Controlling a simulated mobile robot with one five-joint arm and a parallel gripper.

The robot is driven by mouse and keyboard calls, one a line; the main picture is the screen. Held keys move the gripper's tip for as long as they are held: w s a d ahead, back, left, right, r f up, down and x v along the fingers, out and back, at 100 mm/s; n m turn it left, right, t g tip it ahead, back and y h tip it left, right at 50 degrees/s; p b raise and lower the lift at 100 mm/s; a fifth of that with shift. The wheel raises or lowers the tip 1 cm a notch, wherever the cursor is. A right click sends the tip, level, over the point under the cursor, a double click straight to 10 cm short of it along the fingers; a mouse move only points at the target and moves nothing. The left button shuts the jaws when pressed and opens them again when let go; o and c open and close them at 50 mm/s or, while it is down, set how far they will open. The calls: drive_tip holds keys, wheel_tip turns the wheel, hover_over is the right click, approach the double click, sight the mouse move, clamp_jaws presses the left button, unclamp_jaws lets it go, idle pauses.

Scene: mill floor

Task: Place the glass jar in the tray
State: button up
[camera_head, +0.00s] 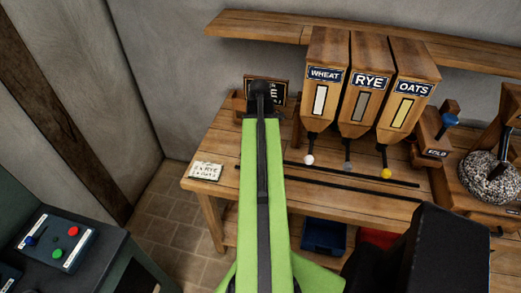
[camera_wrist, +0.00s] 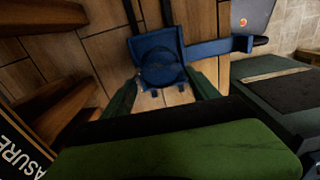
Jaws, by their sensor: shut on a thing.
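My gripper (camera_head: 259,88) is over the back left of the wooden bench, in front of a dark sign. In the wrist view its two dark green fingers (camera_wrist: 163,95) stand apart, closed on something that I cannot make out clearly. A blue piece with a round part (camera_wrist: 162,62) shows between and beyond the fingertips. No glass jar can be picked out with certainty in either view.
Wheat (camera_head: 322,90), rye (camera_head: 364,92) and oats (camera_head: 405,95) hoppers stand at the bench's back. A paper note (camera_head: 206,171) lies at the bench's left end. A mill (camera_head: 486,178) stands at right. A control panel (camera_head: 57,243) is at lower left, with tiled floor between.

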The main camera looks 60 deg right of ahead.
wheel_tip(320, 180, down, 3)
drive_tip(key=shift+f+b, duration=0.2)
drive_tip(key=shift+b, duration=1)
drive_tip(key=shift+r, duration=0.25)
drive_tip(key=shift+f, duration=0.2)
drive_tip(key=o, duration=1.7)
wheel_tip(320, 180, up, 12)
drive_tip(key=p, duration=1.2)
drive_tip(key=shift+r, duration=0.2)
